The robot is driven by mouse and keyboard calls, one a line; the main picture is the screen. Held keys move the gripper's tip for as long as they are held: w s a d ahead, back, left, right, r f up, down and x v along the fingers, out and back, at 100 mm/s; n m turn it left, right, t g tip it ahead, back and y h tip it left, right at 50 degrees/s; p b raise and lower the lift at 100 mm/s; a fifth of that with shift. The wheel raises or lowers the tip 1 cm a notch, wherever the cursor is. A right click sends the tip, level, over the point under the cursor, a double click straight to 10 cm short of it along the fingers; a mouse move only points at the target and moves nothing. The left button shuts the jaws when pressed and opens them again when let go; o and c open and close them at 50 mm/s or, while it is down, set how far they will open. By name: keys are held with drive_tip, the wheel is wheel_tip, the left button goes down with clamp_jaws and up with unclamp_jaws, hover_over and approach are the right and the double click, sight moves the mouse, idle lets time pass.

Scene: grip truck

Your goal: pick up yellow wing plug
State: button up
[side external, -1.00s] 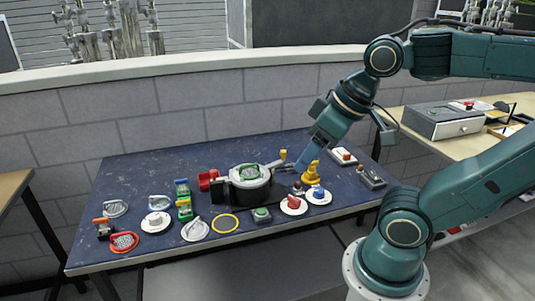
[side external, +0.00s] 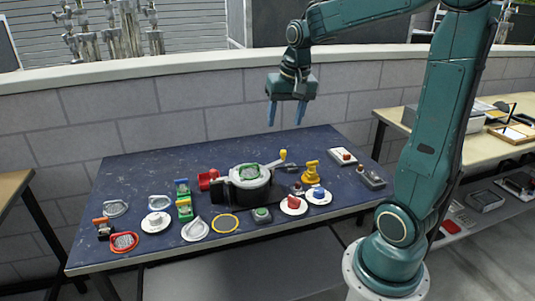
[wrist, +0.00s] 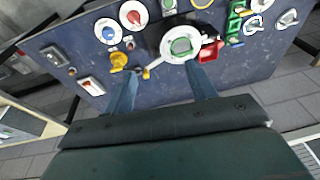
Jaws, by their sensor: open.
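A yellow upright piece (side external: 312,173), which looks like the wing plug, stands on the right part of the dark blue table (side external: 135,180). It also shows in the wrist view (wrist: 118,62), left of my fingers. A smaller yellow knob (side external: 283,155) stands to its left, by the grey handle of the round pot; I cannot fully tell which yellow piece is the wing plug. My gripper (side external: 286,113) is high above the table's back, pointing down. Its two blue fingers are apart with nothing between them, and they also show in the wrist view (wrist: 162,76).
A black-and-white pot (side external: 250,185) with a green insert fills the table's middle. White discs with a red knob (side external: 293,204) and a blue knob (side external: 319,194) sit in front of the yellow piece. A white switch plate (side external: 342,156) is behind right.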

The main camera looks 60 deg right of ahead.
drive_tip(key=w+d+f+m+g, duration=0.1)
drive_tip(key=d+f+m, duration=0.4)
drive_tip(key=d, duration=0.7)
drive_tip(key=m+g+y, duration=0.1)
drive_tip(key=m, duration=0.2)
approach(312, 162)
drive_tip(key=shift+w+d+f, duration=0.1)
drive_tip(key=shift+f, duration=1.5)
drive_tip(key=shift+d+f, duration=0.1)
drive_tip(key=shift+f, duration=1.5)
drive_tip(key=shift+f, duration=2.6)
drive_tip(key=c, duration=1.1)
drive_tip(key=shift+r, duration=0.1)
